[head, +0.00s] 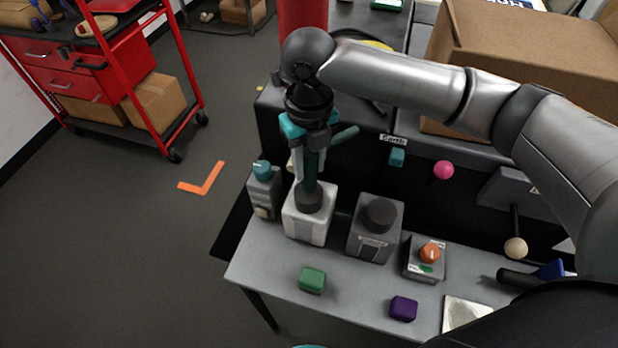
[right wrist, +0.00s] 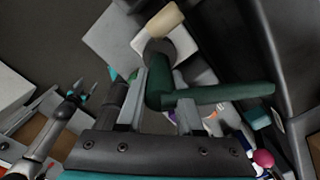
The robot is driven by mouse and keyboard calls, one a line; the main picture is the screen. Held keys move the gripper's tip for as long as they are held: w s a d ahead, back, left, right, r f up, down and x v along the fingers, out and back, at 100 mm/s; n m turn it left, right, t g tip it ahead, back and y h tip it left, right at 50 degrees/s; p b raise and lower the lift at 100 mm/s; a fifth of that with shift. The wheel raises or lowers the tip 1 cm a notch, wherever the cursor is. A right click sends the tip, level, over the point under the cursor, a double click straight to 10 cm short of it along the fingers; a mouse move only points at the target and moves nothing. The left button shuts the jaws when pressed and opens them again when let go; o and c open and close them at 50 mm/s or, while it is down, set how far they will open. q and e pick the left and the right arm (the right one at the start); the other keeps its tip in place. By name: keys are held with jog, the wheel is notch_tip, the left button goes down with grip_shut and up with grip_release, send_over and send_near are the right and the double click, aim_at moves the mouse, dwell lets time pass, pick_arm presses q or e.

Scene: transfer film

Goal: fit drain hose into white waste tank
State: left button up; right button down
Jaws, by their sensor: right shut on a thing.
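The white waste tank (head: 307,226) stands at the left of the grey bench, with a dark round neck (head: 309,195) on top. The dark green drain hose (head: 309,176) is upright over this neck, and a side branch (head: 346,135) points right. Its lower end meets the neck; how deep it sits I cannot tell. My right gripper (head: 311,156) is shut on the hose from above. In the right wrist view the hose (right wrist: 160,82) is between the two fingers, its far end at the tank's neck.
A grey tank (head: 375,246) with a dark cap stands right of the white one. A grey box with a teal knob (head: 263,186) stands close on its left. A box with an orange knob (head: 428,262), a green block (head: 312,279) and a purple block (head: 403,308) are nearby.

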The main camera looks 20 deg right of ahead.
aim_at(309, 181)
jog(key=shift+f, duration=0.6)
pick_arm(q)
jog(key=shift+w+a, duration=0.2)
jog(key=shift+w, duration=0.15)
pick_arm(e)
jog(key=shift+f, duration=1.9)
jog(key=shift+f, duration=0.2)
jog(key=c, duration=0.6)
grip_release()
jog(key=shift+o, duration=0.2)
pick_arm(q)
jog(key=shift+s, duration=0.1)
pick_arm(e)
notch_tip(309, 181, up, 12)
jog(key=shift+r, duration=0.25)
